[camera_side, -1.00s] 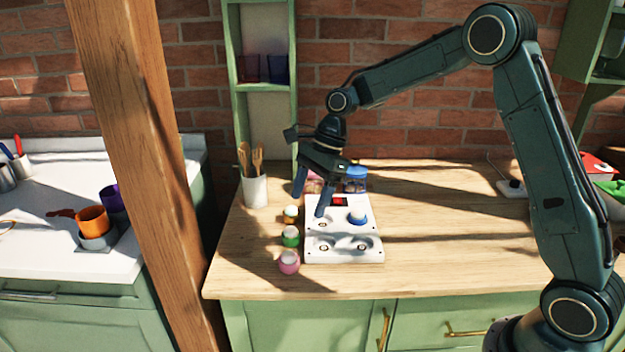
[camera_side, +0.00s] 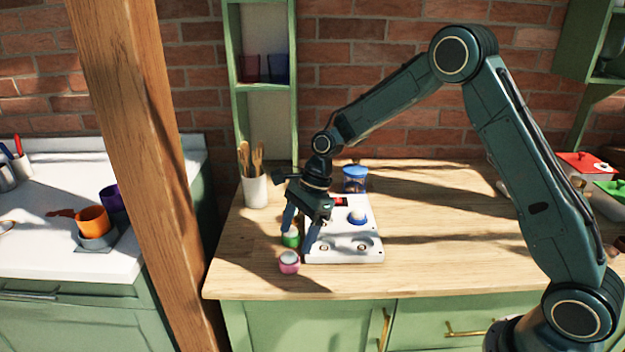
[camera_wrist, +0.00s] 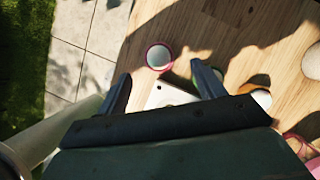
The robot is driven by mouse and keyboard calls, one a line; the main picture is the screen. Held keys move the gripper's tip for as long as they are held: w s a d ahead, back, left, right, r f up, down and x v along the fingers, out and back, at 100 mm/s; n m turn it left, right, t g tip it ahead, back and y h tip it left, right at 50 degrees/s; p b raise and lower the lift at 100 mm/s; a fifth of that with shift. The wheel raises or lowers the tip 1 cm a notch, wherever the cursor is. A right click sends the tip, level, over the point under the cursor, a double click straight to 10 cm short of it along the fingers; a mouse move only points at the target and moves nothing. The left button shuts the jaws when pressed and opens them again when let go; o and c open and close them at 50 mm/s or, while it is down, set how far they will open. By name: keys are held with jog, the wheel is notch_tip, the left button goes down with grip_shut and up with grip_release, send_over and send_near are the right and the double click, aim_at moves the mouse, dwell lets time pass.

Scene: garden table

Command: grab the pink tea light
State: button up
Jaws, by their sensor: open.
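The pink tea light (camera_side: 289,263), a small pink cup with a white top, stands upright on the wooden table near its front edge, left of the white tray (camera_side: 372,258). In the wrist view the pink tea light (camera_wrist: 158,57) shows just beyond the fingertips, between their lines. My gripper (camera_side: 298,238) is open and empty, behind and above the pink tea light, apart from it. It also shows in the wrist view (camera_wrist: 162,75).
A green tea light (camera_side: 291,239) stands behind the pink one, beside my left finger. A blue tea light (camera_side: 357,218) sits on the tray. A blue-lidded jar (camera_side: 355,180) and a cup of wooden utensils (camera_side: 255,190) stand farther back. Table right of the tray is clear.

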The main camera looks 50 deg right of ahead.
aim_at(290, 252)
jog(key=shift+x, duration=2.6)
jog(key=shift+s, duration=0.1)
jog(key=c, duration=1.1)
jog(key=shift+r, duration=0.2)
notch_tip(290, 252, up, 20)
jog(key=shift+f, duration=0.15)
